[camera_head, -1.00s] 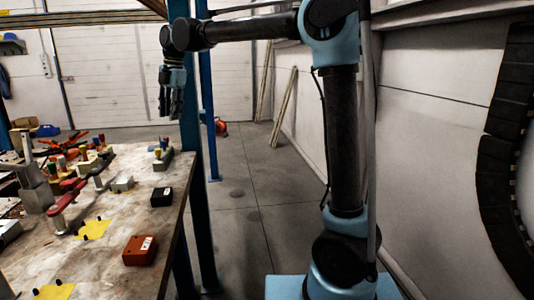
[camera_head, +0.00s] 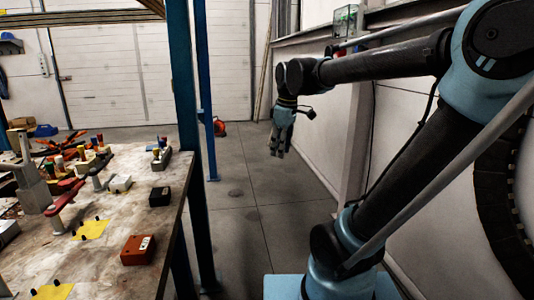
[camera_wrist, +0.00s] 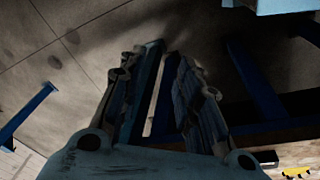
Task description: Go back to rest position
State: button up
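My gripper (camera_head: 279,154) hangs from the end of my bent arm in the head view. It points down over the open floor, to the right of the workbench (camera_head: 110,210) and its blue post. The wrist view shows its two fingers (camera_wrist: 167,52) with a narrow gap between them. Nothing is held between them. The fingers touch nothing that I can see.
A tall blue post (camera_head: 187,90) stands at the bench's right edge. The bench carries a red-brown box (camera_head: 138,250), a black box (camera_head: 160,197), yellow pads (camera_head: 92,229) and a red-handled clamp (camera_head: 66,197). The wall (camera_head: 400,130) runs along the right. Grey floor (camera_head: 240,220) lies clear between.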

jog(key=s+d+f+m+h, duration=0.1)
jog(key=s+d+f+m, duration=1.1)
jog(key=f, duration=0.6)
jog(key=s+d, duration=0.2)
jog(key=s, duration=0.1)
jog(key=shift+s+d+f+m, duration=0.15)
jog(key=shift+f+m, duration=0.2)
jog(key=shift+m, duration=0.05)
